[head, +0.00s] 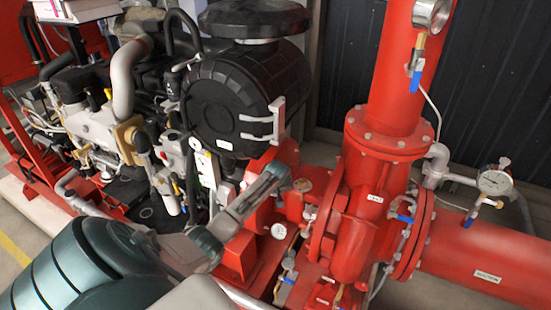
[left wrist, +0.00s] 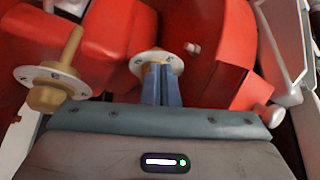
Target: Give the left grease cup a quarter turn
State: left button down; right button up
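Two brass grease cups with pale round discs show in the left wrist view. One (left wrist: 48,99) is at the left, clear of my fingers. The other (left wrist: 150,57) is at the centre, its lower part hidden behind my fingers. In the head view one cup (head: 302,185) shows just right of my gripper; the other seems hidden behind it. My left gripper (left wrist: 162,78) has its two blue-grey fingers close together at the centre cup. Whether they hold part of it is hidden. My right gripper is not in view.
Red pump housing (left wrist: 110,40) surrounds the cups closely. A red vertical pipe (head: 395,80) and a flanged red pipe (head: 490,260) stand to the right. A black engine part (head: 225,105) is behind my arm. A small dial (head: 278,230) sits below the gripper.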

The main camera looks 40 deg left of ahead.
pick_arm(q)
jog(key=shift+a+r, duration=0.1)
jog(key=r, duration=0.2)
jog(key=r+p, duration=0.2)
jog(key=r, duration=0.1)
jog(key=shift+s+d+r, duration=0.25)
jog(key=shift+d+r, duration=0.1)
dwell(0.3)
dwell(0.3)
